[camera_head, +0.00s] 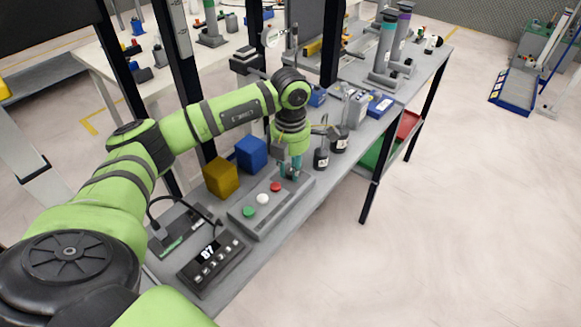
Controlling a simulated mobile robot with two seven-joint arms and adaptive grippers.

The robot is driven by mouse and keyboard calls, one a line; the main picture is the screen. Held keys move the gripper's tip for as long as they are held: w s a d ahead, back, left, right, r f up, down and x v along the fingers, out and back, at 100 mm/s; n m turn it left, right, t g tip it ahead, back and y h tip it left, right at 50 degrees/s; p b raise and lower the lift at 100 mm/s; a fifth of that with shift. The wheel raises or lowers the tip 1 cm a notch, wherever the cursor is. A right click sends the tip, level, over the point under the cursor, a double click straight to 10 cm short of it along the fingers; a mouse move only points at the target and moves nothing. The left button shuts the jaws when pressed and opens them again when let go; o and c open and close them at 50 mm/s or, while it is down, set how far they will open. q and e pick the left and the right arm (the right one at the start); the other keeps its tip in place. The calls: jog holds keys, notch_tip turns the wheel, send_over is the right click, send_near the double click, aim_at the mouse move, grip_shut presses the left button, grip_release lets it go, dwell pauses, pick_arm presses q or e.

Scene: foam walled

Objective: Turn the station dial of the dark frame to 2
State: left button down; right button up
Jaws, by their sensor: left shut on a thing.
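A grey control box (243,222) lies on the bench framed by dark posts (184,75). It carries a green button (249,211), a white button (263,199) and a red button (276,186) in a row. My left gripper (290,174) points down at the far end of this box, beyond the red button. Its teal fingers are closed around the station dial there, which they mostly hide. I cannot read the dial's number or pointer. My right gripper is not in view.
A yellow block (221,178) and a blue block (251,153) stand behind the box. A dark display unit reading 87 (213,262) lies at the near end. Small dark bottles (321,159) stand just right of the gripper. Open floor lies right of the bench.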

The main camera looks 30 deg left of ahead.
aim_at(291, 171)
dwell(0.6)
pick_arm(q)
jog(key=c, duration=1)
grip_release()
jog(key=shift+c, duration=0.2)
notch_tip(291, 171, up, 12)
